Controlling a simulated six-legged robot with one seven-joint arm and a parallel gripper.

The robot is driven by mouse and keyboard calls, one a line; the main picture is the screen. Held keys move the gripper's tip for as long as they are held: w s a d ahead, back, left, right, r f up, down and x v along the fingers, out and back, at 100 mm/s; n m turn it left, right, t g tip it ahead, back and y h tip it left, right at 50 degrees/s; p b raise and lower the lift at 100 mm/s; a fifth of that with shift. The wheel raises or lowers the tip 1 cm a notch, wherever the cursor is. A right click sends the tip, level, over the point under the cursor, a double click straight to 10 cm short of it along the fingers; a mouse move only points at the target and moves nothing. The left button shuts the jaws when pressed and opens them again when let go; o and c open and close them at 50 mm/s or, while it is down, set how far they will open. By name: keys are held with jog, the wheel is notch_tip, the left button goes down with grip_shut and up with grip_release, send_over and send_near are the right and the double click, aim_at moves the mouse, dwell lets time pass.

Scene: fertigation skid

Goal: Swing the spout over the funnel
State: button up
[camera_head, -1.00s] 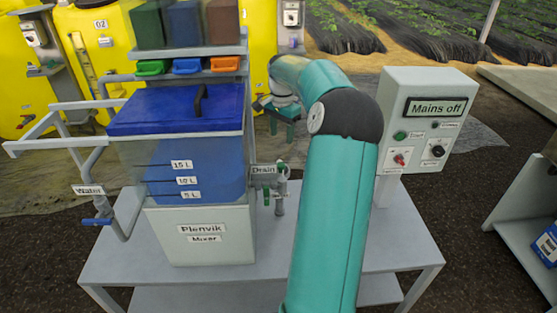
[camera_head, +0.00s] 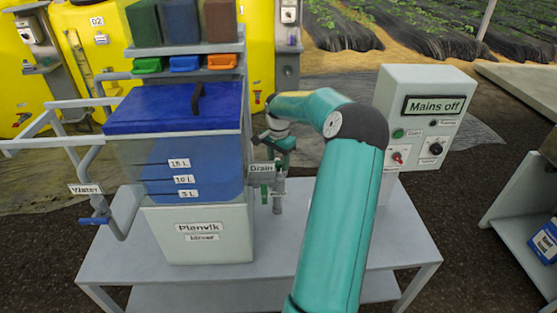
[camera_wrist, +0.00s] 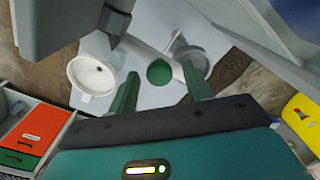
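In the wrist view a pale pipe (camera_wrist: 148,52), which looks like the spout, runs behind a green round knob (camera_wrist: 159,73). A white round cup with a small dark hole (camera_wrist: 92,75), perhaps the funnel, is left of the fingers. A grey round opening (camera_wrist: 195,62) is at the pipe's right; I cannot tell which part it is. My gripper (camera_wrist: 160,77) is open, its fingers either side of the knob in this view; contact cannot be told. In the head view my gripper (camera_head: 277,143) is just above the drain fitting (camera_head: 279,190), beside the mixer tank.
The mixer tank (camera_head: 200,235) and the "Mains off" control box (camera_head: 425,125) stand on the grey table (camera_head: 400,240), either side of my arm. A water pipe (camera_head: 122,215) is left of the tank. Coloured trays (camera_head: 185,64) are above its blue lid.

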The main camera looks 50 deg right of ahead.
grip_shut()
jog(key=shift+s+d, duration=0.1)
jog(key=shift+s, duration=0.05)
jog(key=s+a+m, duration=0.1)
jog(key=s+m, duration=0.9)
jog(key=m, duration=0.8)
jog(key=shift+s, duration=0.25)
jog(key=shift+s+a+f, duration=0.1)
jog(key=shift+a, duration=0.1)
dwell(0.4)
